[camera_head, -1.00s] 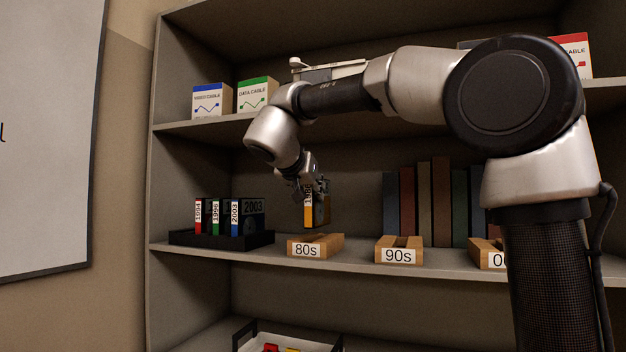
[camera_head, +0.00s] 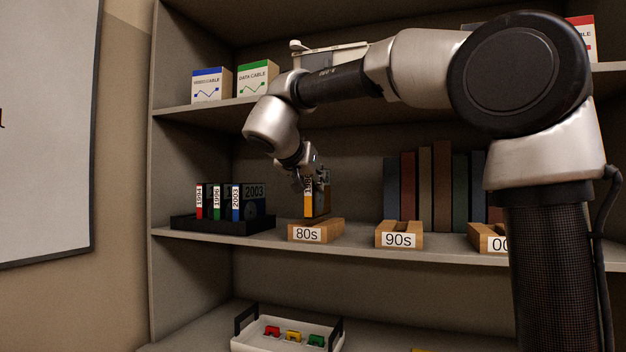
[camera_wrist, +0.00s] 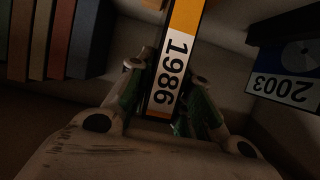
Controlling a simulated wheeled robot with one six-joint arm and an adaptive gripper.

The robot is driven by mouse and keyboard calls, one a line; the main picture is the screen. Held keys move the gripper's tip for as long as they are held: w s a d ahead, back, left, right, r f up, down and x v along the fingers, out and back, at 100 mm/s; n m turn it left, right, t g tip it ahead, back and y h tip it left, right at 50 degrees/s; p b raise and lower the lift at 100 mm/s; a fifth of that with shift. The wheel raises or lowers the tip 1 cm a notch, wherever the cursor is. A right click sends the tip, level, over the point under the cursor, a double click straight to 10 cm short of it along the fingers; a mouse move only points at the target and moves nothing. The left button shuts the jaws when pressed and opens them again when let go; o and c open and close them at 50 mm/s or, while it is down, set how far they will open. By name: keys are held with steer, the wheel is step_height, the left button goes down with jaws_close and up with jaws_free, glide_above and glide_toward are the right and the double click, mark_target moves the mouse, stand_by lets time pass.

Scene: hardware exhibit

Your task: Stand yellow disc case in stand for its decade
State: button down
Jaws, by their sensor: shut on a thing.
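The yellow disc case (camera_head: 308,204) is upright, with a white spine label reading 1986. My gripper (camera_head: 311,178) is shut on its upper part. The wrist view shows the case (camera_wrist: 187,18) between my gripper's fingers (camera_wrist: 165,95), the label partly between them. The case is over the wooden stand marked 80s (camera_head: 306,234), its lower end at or just above the stand's top; I cannot tell whether it is in the slot. The stand marked 90s (camera_head: 399,240) and a stand marked 00 (camera_head: 490,240), partly hidden by my arm, are to the right.
A black tray (camera_head: 222,227) at left holds red, green and blue cases labelled 1994, 1996 and 2003. Books (camera_head: 440,187) stand behind the 90s stand. Cable boxes (camera_head: 252,80) are on the upper shelf. A white bin (camera_head: 290,338) sits below.

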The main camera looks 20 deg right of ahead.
mark_target(313, 193)
steer(key=shift+f, duration=0.65)
stand_by(1.3)
steer(key=shift+f, duration=1.25)
steer(key=c, duration=1.2)
jaws_free()
steer(key=shift+s+a, duration=0.8)
steer(key=shift+s, duration=0.3)
steer(key=shift+s+a, duration=0.8)
steer(key=shift+s, duration=0.25)
steer(key=shift+s+a, duration=0.8)
steer(key=shift+s, duration=0.3)
